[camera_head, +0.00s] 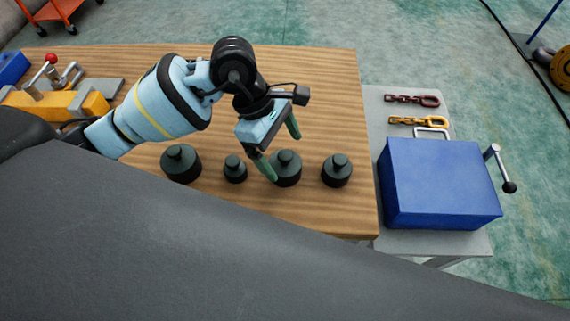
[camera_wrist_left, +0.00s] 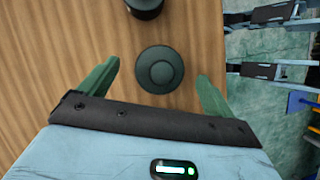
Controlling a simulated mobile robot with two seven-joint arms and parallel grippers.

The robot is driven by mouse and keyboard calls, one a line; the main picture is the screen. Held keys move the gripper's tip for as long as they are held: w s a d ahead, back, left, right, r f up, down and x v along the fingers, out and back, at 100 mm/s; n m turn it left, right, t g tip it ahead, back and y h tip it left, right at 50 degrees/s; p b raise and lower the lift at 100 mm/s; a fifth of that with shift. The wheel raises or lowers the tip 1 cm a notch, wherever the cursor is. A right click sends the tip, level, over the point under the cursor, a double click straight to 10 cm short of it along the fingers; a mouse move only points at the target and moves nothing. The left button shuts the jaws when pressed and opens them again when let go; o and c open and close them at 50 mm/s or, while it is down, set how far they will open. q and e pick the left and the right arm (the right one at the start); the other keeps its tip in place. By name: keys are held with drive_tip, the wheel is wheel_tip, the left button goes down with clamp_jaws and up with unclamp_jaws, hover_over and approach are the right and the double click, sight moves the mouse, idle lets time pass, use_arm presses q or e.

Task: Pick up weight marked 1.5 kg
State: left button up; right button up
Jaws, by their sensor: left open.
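Several dark green-black knobbed weights stand upright in a row on the wooden table: a large one at the left (camera_head: 181,165), a small one (camera_head: 235,171), a third (camera_head: 288,172), and one at the right end (camera_head: 337,172). No markings are readable, so I cannot tell which is 1.5 kg. My left gripper (camera_head: 280,153) is open above the third weight, and one green finger partly hides it. In the left wrist view, a round weight (camera_wrist_left: 160,70) shows between the open fingers (camera_wrist_left: 159,74), apart from both. Another weight (camera_wrist_left: 145,6) is cut by the top edge. My right gripper is not in view.
The wooden table (camera_head: 320,90) is clear behind the weights. A blue box (camera_head: 440,180) with a crank stands on a grey stand at the right, with red (camera_head: 412,100) and yellow (camera_head: 418,121) chain pieces behind it. A yellow clamp fixture (camera_head: 55,103) is at the left.

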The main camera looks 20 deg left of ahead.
sight(285, 157)
use_arm(q)
drive_tip(key=shift+p+x, duration=0.3)
drive_tip(key=shift+x, duration=2.25)
drive_tip(key=shift+a, duration=0.2)
clamp_jaws()
drive_tip(key=shift+r, duration=0.1)
